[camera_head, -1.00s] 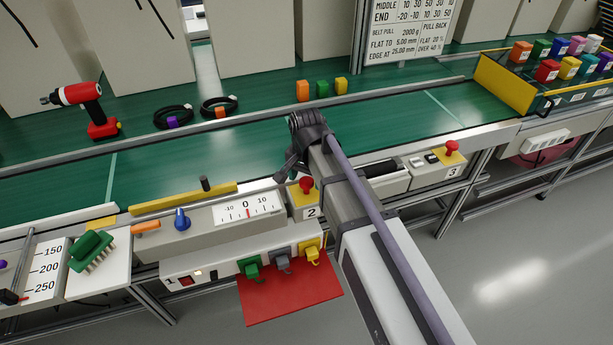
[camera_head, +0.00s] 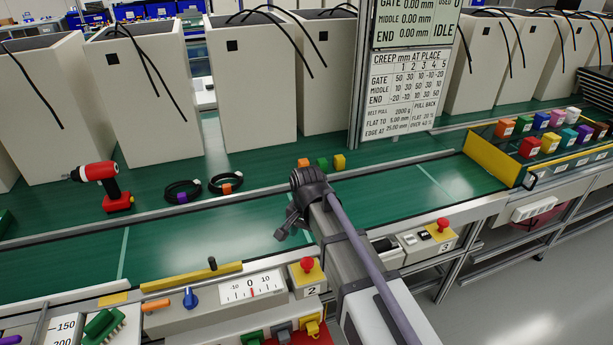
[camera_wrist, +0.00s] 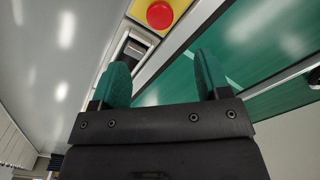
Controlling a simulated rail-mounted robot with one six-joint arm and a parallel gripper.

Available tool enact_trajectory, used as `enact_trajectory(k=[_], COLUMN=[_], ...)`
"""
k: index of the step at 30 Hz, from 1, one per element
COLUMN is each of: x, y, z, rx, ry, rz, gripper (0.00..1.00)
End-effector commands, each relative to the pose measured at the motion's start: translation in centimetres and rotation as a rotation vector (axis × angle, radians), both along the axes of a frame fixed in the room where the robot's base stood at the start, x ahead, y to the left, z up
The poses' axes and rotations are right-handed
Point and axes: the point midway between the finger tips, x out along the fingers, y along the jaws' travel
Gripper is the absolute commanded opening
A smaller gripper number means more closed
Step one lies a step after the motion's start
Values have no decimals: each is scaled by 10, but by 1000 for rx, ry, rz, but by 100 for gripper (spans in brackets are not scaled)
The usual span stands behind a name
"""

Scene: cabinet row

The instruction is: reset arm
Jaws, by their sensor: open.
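My arm reaches from the lower right of the head view out over the near green belt, with its dark wrist joint (camera_head: 312,190) above the belt. In the wrist view my gripper (camera_wrist: 158,75) shows two green fingertips set wide apart, with nothing between them. Beyond the fingers are a red button on a yellow box (camera_wrist: 160,14) and the green belt (camera_wrist: 262,60). The fingertips touch nothing that I can see. In the head view I cannot make out the fingers clearly.
Below the belt is a control ledge with a dial gauge (camera_head: 252,287) and red stop buttons (camera_head: 307,265). On the far belt are a red drill (camera_head: 104,186), cable coils (camera_head: 183,191) and small coloured blocks (camera_head: 322,163). A yellow-edged tray (camera_head: 497,158) of coloured blocks is at right. Tall beige bins stand behind.

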Motion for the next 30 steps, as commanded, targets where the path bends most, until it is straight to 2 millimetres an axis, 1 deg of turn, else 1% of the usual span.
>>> enact_trajectory(k=[2, 3, 4, 5, 6, 8, 9, 10, 12, 14, 15, 17, 30], x=[-1, -6, -17, -33, -56, -84, -100, -111, -127, -130, -127, -126, -125], y=[0, -2, -6, -17, -44, -81, -103, -118, -145, -160, -165, -167, -165], z=[0, 0, 0, 1, 2, 3, 4, 5, 6, 6, 6, 6, 6], rx=[0, 0, 0, -1, -1, -1, -1, -1, -1, -1, -1, -1, -1], ry=[0, 0, 0, 0, 0, 0, 0, 0, 0, 0, 0, 0, 0], rz=[74, 158, 243, 329, 427, 524, 551, 557, 514, 475, 462, 456, 458], gripper=[70, 70, 70, 70, 70, 70, 70, 70, 70, 70, 70, 70, 70])
